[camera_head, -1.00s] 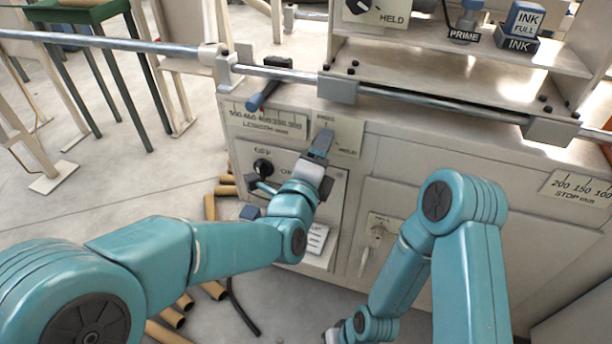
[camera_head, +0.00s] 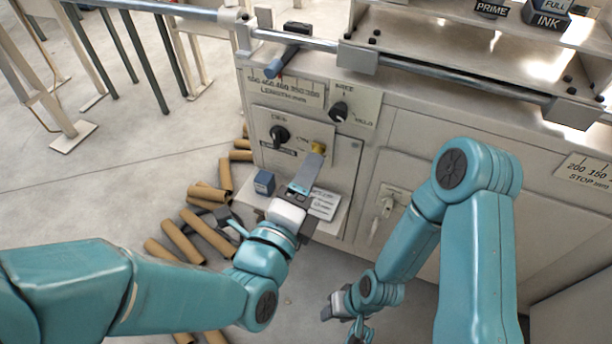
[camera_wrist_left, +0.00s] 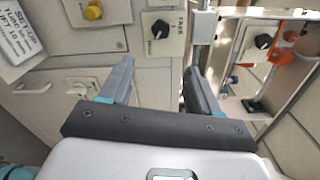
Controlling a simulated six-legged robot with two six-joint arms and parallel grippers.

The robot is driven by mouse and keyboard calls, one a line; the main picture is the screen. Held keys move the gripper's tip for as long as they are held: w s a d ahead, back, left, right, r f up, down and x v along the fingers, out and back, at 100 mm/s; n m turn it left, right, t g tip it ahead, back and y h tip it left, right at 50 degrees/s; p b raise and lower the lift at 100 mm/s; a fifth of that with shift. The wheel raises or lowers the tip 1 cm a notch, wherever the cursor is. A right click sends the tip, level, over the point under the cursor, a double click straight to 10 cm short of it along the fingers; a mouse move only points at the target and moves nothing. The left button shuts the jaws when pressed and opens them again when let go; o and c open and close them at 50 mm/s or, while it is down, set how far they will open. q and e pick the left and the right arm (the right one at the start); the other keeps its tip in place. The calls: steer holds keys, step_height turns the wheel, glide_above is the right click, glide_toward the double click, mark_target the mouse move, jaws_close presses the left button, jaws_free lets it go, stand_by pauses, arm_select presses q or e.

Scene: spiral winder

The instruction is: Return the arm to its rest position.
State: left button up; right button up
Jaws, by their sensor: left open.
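My left arm (camera_head: 140,290) comes in from the left in the head view. Its gripper (camera_head: 272,180) is low in front of the machine's control panel, above a small shelf. In the left wrist view the two fingers (camera_wrist_left: 155,82) stand apart with nothing between them. They point toward the panel, with a black knob (camera_wrist_left: 160,29) ahead of them. My right arm (camera_head: 470,240) is folded at the right in the head view. Its gripper (camera_head: 338,306) hangs low near the floor, too small to tell its jaws.
The machine cabinet (camera_head: 560,215) fills the right and middle. Its panel carries black knobs (camera_head: 279,136) and a yellow button (camera_head: 318,147). A shelf holds a blue block (camera_head: 264,182) and a card (camera_head: 324,204). Cardboard tubes (camera_head: 181,242) lie on the floor. A metal bar (camera_head: 440,72) runs above.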

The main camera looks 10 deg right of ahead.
arm_select(q)
steer(key=w+a+f+n+g+y, duration=0.1)
steer(key=w+a+f+n+y, duration=0.4)
steer(key=a+f, duration=0.85)
steer(key=s+a+f+n+g+y, duration=0.2)
steer(key=a+f+n+g+y, duration=0.25)
steer(key=f, duration=0.85)
steer(key=s+a+f+n+g+h, duration=0.3)
steer(key=s+f+n+g, duration=0.4)
steer(key=s+f+n, duration=0.5)
steer(key=s+d+n+g, duration=0.15)
steer(key=s+n, duration=0.25)
steer(key=n, duration=0.4)
step_height(320, 180, up, 30)
steer(key=p, duration=2.9)
steer(key=shift+s+f+g, duration=0.25)
steer(key=shift+s+g, duration=0.05)
steer(key=shift+s, duration=0.05)
